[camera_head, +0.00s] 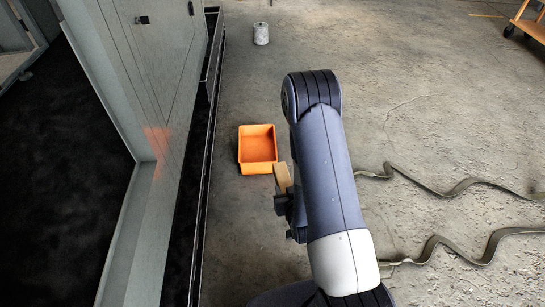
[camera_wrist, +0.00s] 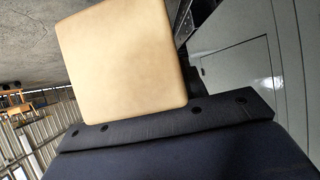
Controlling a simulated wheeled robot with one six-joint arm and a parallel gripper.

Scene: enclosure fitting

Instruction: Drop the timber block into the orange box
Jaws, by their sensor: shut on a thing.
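The orange box (camera_head: 257,164) is an open, empty tray on the concrete floor, left of my arm in the head view. The timber block (camera_head: 283,177) is pale tan, and part of it shows just right of the box's near corner. My gripper (camera_head: 281,193) is shut on the block, partly hidden beside my arm. In the wrist view the block (camera_wrist: 122,62) fills the upper middle, above a dark gripper edge (camera_wrist: 170,122). The box is not visible in the wrist view. The block's height above the floor cannot be told.
A grey cabinet (camera_head: 165,75) with a dark trough edge (camera_head: 204,150) runs along the left. A grey-white cylinder (camera_head: 261,34) stands at the back. Straps (camera_head: 440,190) lie on the floor at right, and a wooden cart (camera_head: 530,22) stands far right. Floor around the box is clear.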

